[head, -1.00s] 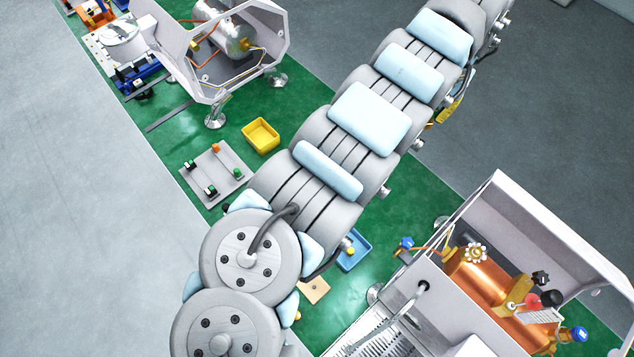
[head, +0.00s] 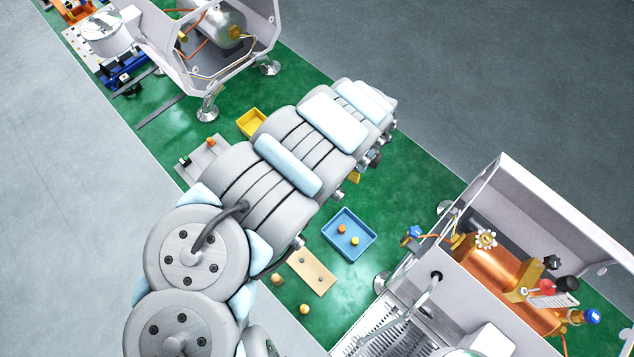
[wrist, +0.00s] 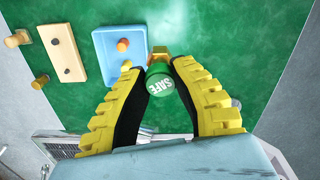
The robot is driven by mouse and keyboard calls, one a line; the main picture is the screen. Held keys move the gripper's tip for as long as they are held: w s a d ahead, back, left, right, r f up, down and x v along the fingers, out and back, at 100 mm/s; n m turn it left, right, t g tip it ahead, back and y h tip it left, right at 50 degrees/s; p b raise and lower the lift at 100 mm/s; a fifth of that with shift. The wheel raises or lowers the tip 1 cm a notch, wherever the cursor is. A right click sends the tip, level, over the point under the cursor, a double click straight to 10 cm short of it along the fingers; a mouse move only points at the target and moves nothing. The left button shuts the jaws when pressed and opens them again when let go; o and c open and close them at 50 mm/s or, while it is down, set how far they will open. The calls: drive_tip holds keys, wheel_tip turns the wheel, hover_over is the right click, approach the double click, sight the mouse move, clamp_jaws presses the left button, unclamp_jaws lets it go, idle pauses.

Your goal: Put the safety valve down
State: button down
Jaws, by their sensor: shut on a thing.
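The safety valve (wrist: 161,84) has a green round cap marked SAFE and a brass end. In the wrist view, my gripper (wrist: 168,66) has its yellow ribbed fingers shut on it. The valve is above the green mat, just right of the blue tray (wrist: 108,32). I cannot tell its height. In the head view my arm hides the valve; only a bit of yellow gripper (head: 355,177) shows below the arm. The blue tray (head: 330,242) there holds an orange piece (head: 342,229) and a yellow piece (head: 355,240).
A tan board (head: 311,271) and small loose knobs (head: 304,309) lie beside the tray. An open machine housing with a copper boiler (head: 492,271) stands at right. A yellow bin (head: 251,123) and grey plate (head: 203,157) are partly behind my arm. Green mat is clear right of the arm.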

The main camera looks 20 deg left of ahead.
drive_tip(key=s+a+f+m, duration=0.5)
drive_tip(key=s+f, duration=0.1)
drive_tip(key=s, duration=0.1)
drive_tip(key=shift+m, duration=0.6)
drive_tip(key=shift+w+a+f+b, duration=1.45)
drive_tip(key=shift+w+f+b, duration=0.3)
drive_tip(key=shift+b, duration=1.4)
drive_tip(key=shift+w+a+f+b, duration=1.5)
drive_tip(key=shift+f+b, duration=0.35)
drive_tip(key=shift+b, duration=1.25)
drive_tip(key=shift+w+a+f+b, duration=1.35)
drive_tip(key=shift+w+f+b, duration=0.45)
drive_tip(key=shift+b, duration=1.35)
drive_tip(key=shift+w+a+f+b, duration=0.1)
drive_tip(key=shift+a+f+b, duration=0.1)
drive_tip(key=shift+f, duration=0.6)
drive_tip(key=shift+a+f+b, duration=0.1)
drive_tip(key=shift+f+b, duration=0.05)
drive_tip(key=shift+f, duration=0.6)
drive_tip(key=shift+d+f, duration=0.1)
drive_tip(key=shift+f, duration=0.35)
drive_tip(key=c, duration=1)
unclamp_jaws()
drive_tip(key=shift+o, duration=0.2)
